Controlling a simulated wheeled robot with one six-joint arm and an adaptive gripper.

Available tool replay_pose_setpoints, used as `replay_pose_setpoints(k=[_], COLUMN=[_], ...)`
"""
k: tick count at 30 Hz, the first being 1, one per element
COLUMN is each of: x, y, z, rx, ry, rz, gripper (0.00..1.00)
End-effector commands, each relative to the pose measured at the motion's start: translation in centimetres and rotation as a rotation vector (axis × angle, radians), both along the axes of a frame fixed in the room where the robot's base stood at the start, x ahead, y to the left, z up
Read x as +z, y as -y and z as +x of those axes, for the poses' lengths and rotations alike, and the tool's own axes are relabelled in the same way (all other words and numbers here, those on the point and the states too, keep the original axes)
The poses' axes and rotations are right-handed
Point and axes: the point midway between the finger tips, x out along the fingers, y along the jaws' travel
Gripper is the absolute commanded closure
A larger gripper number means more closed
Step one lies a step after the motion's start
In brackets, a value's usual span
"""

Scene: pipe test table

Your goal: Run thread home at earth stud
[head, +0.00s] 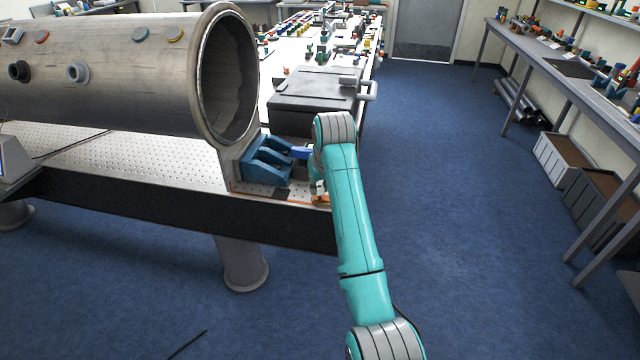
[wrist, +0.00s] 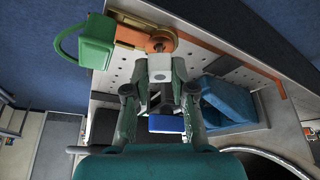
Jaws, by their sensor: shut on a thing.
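The fingers hide how the piece is gripped, and the thread itself cannot be made out. In the head view the orange strip (head: 300,203) shows at the table corner; my arm hides most of the gripper.
A large metal pipe (head: 120,75) lies along the perforated table (head: 130,155), its open flange facing right. A blue angled support (head: 265,160) stands close to my gripper. A dark case (head: 315,88) is behind. Blue floor (head: 480,200) is open on the right.

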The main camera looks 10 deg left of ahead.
Motion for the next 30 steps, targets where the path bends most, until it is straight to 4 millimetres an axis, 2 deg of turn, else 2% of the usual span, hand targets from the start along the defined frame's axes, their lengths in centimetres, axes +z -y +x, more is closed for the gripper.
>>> replay_pose_setpoints(k=[30], x=[-1.2], y=[0.0], z=[0.0], rx=[0.0], ry=[0.0], rz=[0.0], gripper=[1.0])
